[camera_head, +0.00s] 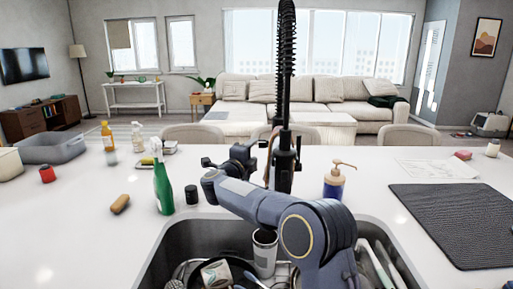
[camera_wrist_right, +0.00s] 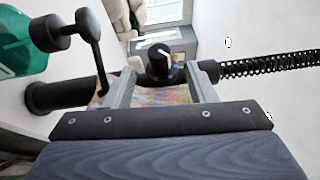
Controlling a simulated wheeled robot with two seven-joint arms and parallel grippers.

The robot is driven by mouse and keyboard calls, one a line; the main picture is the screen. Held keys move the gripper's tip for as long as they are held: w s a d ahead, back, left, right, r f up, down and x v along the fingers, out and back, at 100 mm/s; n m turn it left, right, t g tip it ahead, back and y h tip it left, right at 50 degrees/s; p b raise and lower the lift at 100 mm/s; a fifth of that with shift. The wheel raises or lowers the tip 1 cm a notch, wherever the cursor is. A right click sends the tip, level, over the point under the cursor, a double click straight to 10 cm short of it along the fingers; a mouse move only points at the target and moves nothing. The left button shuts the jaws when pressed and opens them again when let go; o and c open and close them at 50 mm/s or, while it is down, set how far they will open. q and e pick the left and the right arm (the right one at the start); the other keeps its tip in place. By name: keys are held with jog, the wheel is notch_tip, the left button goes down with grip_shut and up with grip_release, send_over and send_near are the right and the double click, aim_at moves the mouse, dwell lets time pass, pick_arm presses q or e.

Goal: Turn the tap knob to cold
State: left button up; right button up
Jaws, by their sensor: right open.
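The black tap (camera_head: 284,150) with a tall spring neck stands behind the sink. In the right wrist view the tap lies sideways, its spring neck (camera_wrist_right: 268,66) to the right. The tap knob (camera_wrist_right: 160,62) is a dark round knob with a pale mark on its face. My right gripper (camera_head: 256,152) is beside the tap. In its wrist view the right gripper (camera_wrist_right: 161,76) is open, with one finger on each side of the knob. I cannot tell whether the fingers touch it. In the head view the knob is not clearly distinguishable. My left gripper is out of view.
A green bottle (camera_head: 162,180) stands left of the tap, and a soap dispenser (camera_head: 334,184) stands to its right. The sink (camera_head: 180,240) holds dishes and a cup (camera_head: 264,255). A dark mat (camera_head: 455,220) lies at right. A black-ended lever (camera_wrist_right: 92,35) shows near the left finger.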

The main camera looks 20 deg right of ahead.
aim_at(264, 144)
jog(key=p+x, duration=0.1)
jog(key=x, duration=0.4)
jog(key=shift+w+d, duration=0.15)
jog(key=shift+d, duration=0.05)
jog(key=c, duration=1)
jog(key=shift+o, duration=0.2)
jog(key=g+y+p, duration=0.1)
jog(key=p, duration=0.5)
jog(key=r+n+g+y+p, duration=0.1)
jog(key=p, duration=0.5)
jog(key=g+y+p, duration=0.1)
jog(key=g+p, duration=0.1)
jog(key=p, duration=0.4)
jog(key=shift+w+r+n, duration=0.1)
jog(key=shift+r+n, duration=0.2)
jog(key=shift+n, duration=0.1)
jog(key=shift+f+g+y+p, duration=0.3)
jog(key=shift+g+y, duration=0.2)
jog(key=shift+y, duration=0.2)
jog(key=shift+w+n+g+y, duration=0.1)
jog(key=shift+n+g+y, duration=0.45)
jog(key=shift+g, duration=0.35)
